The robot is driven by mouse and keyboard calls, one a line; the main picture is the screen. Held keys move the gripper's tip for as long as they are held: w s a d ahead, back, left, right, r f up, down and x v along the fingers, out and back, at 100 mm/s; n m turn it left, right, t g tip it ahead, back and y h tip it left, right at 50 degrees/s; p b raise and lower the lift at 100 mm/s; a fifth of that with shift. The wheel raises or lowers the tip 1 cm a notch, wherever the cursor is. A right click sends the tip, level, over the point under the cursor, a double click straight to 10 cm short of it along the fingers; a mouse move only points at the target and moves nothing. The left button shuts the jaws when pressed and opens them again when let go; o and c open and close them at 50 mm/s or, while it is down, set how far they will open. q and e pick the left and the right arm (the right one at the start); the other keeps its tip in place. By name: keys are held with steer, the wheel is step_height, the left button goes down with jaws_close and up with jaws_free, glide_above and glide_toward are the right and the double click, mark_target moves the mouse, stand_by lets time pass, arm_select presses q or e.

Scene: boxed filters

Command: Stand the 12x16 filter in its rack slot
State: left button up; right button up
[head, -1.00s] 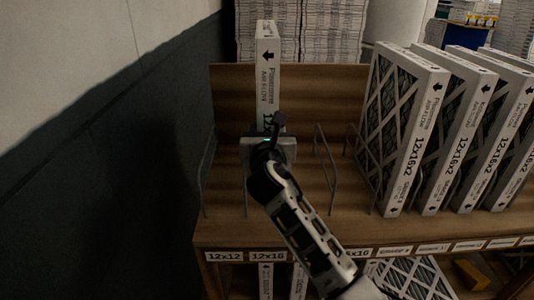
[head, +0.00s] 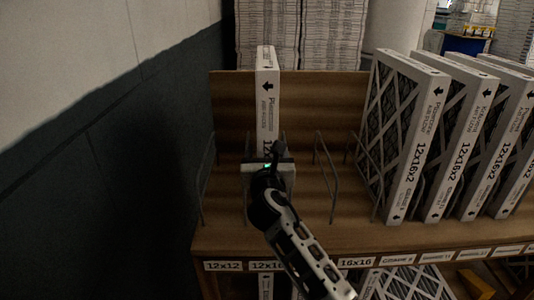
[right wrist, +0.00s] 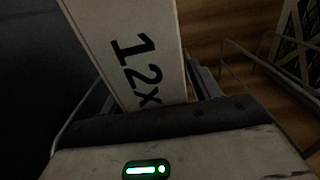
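In the right wrist view the filter (right wrist: 135,50) rises between the fingers, slightly tilted in the picture. The gripper and arm hide its bottom, so I cannot tell whether it touches the shelf. My left gripper is not in view.
Wire dividers (head: 330,170) stand right of the filter, with an empty slot there. Several 12x16x2 filters (head: 420,150) stand farther right. A 12x12 label (head: 223,266) and a 16x16 label (head: 357,263) flank the 12x16 label. A dark wall (head: 100,180) is at left.

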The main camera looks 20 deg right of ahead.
steer(key=shift+s+r, duration=0.15)
steer(key=p+v, duration=0.1)
steer(key=v, duration=1.1)
steer(key=s+f+m+g+y, duration=0.45)
steer(key=s+f+m, duration=0.35)
steer(key=f+m, duration=0.45)
steer(key=s+a+f+m+g+y, duration=0.1)
steer(key=s+f+m+y, duration=0.3)
steer(key=s+m, duration=0.9)
steer(key=shift+a+f+m+g, duration=0.35)
steer(key=shift+f+m, duration=0.85)
steer(key=shift+m, duration=1.65)
steer(key=shift+s+r, duration=0.1)
